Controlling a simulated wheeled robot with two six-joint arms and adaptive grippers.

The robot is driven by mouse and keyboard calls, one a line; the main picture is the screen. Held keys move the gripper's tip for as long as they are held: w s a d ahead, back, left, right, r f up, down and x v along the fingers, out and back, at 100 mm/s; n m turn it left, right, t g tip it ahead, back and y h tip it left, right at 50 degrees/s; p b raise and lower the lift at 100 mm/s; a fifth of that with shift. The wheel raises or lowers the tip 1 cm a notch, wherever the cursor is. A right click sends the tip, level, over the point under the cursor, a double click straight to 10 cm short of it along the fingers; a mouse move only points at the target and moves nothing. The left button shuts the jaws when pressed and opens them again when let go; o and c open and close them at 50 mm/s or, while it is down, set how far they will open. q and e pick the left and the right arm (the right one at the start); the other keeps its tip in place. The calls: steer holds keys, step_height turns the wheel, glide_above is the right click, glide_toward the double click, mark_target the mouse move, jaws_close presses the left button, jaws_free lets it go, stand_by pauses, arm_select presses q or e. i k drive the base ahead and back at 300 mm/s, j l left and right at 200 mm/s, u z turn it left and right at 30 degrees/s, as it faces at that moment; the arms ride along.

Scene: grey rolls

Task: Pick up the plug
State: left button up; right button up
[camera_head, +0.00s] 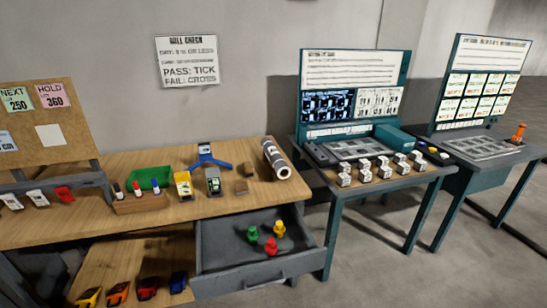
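I cannot tell for sure which thing is the plug. An open grey drawer (222,246) under the wooden workbench holds a small green piece (252,233), a red piece (271,246) and a yellow piece (279,229), standing apart from each other. Several small white blocks (364,174) stand in rows at the front of the middle table. A small orange object (519,132) stands upright on the right table. Neither of my grippers is in view.
The wooden workbench (125,228) carries a green bin (150,178), a blue three-armed piece (205,158), a grey roll (275,160) and a yellow device (183,186). Toy cars (148,288) sit on its lower shelf. The pulled-out drawer juts forward. Floor between the two right tables is mostly clear.

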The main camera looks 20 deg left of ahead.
mark_target(279, 228)
steer(key=i+l+u, duration=0.1)
steer(key=i+u, duration=0.15)
steer(key=i, duration=0.15)
steer(key=i+l+u, duration=0.2)
steer(key=i, duration=0.15)
steer(key=i+l+u, duration=0.25)
steer(key=i, duration=0.15)
